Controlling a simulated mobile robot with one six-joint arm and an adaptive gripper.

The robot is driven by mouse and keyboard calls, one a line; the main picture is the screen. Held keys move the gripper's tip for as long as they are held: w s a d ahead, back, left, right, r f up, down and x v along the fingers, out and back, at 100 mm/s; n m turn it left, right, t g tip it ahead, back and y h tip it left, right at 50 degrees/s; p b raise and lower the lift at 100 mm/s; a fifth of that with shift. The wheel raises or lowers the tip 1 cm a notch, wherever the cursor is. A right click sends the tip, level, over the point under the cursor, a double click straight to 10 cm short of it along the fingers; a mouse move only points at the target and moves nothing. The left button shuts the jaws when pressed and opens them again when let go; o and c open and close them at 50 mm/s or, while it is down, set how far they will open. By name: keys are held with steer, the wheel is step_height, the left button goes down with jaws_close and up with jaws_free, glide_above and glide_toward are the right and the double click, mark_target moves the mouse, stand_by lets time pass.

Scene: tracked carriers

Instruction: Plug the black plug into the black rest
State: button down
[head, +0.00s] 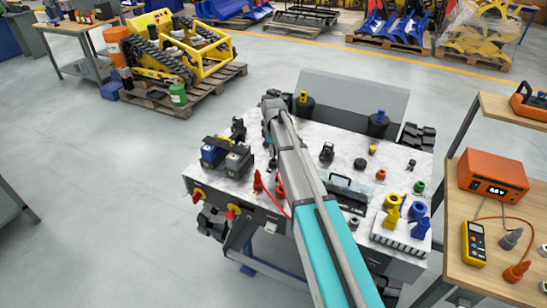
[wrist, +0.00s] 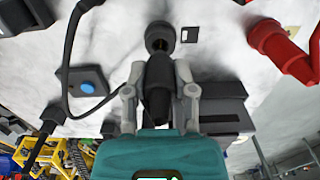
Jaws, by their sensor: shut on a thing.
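In the wrist view my gripper (wrist: 157,75) is shut on the black plug (wrist: 158,88), with one grey finger on each side of it. The plug points away from my gripper, toward a round black rest (wrist: 160,32) with a dark, brassy opening on the pale worktop. The plug's front end overlaps the near edge of the rest in the picture. I cannot tell whether they touch or how far in the plug is. In the head view my arm hides the gripper, the plug and probably this rest.
A black block with a blue button (wrist: 90,80) and a dark cable lie left of the plug. A red connector (wrist: 285,50) is at the right. The marble-topped bench (head: 325,180) holds several small parts. An orange meter box (head: 493,175) stands on the right table.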

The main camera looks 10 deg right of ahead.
steer(key=shift+r+p, duration=1.55)
steer(key=shift+r, duration=0.15)
steer(key=c, duration=1.1)
jaws_free()
jaws_close()
steer(key=s+d+r+p, duration=0.5)
steer(key=d, duration=0.2)
steer(key=shift+s+d, duration=0.3)
steer(key=shift+d, duration=0.05)
steer(key=shift+r, duration=0.1)
